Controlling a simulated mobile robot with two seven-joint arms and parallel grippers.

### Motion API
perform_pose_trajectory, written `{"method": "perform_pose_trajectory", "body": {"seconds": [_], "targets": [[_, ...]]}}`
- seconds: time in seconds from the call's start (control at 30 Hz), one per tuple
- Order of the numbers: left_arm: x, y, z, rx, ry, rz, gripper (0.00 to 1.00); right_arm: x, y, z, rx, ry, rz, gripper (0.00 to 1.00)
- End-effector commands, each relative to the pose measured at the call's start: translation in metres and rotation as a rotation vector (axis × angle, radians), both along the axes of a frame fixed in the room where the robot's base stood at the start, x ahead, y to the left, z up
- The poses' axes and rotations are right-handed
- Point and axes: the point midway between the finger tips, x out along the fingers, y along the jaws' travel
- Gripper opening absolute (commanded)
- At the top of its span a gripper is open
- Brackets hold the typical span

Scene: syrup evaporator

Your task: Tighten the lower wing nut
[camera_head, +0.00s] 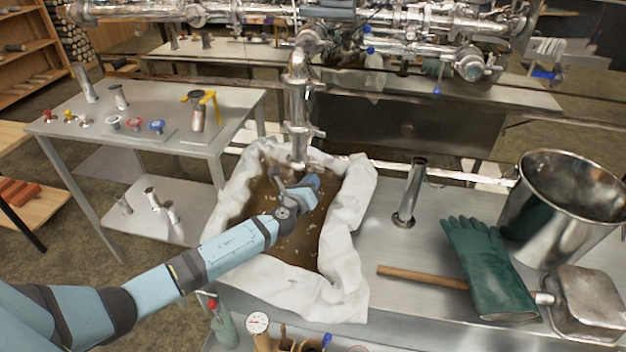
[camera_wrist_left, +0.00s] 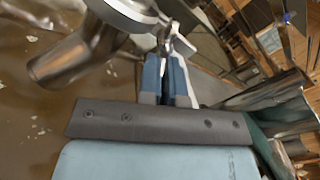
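A vertical steel pipe (camera_head: 300,100) comes down over a basin (camera_head: 350,240) lined with white cloth and holding brown liquid (camera_head: 308,245). At its lower end a clamp and a short spout (camera_head: 278,180) sit just above the liquid; the spout also shows in the left wrist view (camera_wrist_left: 65,58). A small metal wing nut (camera_wrist_left: 172,40) shows on the clamp in the left wrist view. My left gripper (camera_head: 312,184) is at this clamp. Its blue fingers (camera_wrist_left: 167,75) are close together, with a thin metal part of the wing nut between their tips. My right gripper is out of view.
Right of the basin stand an upright steel tube (camera_head: 411,192), a green glove (camera_head: 487,265), a wooden-handled scoop (camera_head: 585,300) and a steel bucket (camera_head: 560,215). A side table (camera_head: 75,125) at left holds valves and fittings. Large piping (camera_head: 390,15) runs overhead.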

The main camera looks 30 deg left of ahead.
Motion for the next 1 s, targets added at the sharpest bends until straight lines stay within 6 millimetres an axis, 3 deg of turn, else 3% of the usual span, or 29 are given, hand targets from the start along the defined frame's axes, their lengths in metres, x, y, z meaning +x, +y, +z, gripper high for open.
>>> {"method": "perform_pose_trajectory", "body": {"seconds": [0.5, 1.0], "targets": [[0.0016, 0.0104, 0.0021, 0.353, -0.003, 0.005, 0.0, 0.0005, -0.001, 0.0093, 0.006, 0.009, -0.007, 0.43], [0.002, 0.0119, 0.0021, 0.424, -0.004, 0.005, 0.0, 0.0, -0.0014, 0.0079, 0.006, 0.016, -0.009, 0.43]]}}
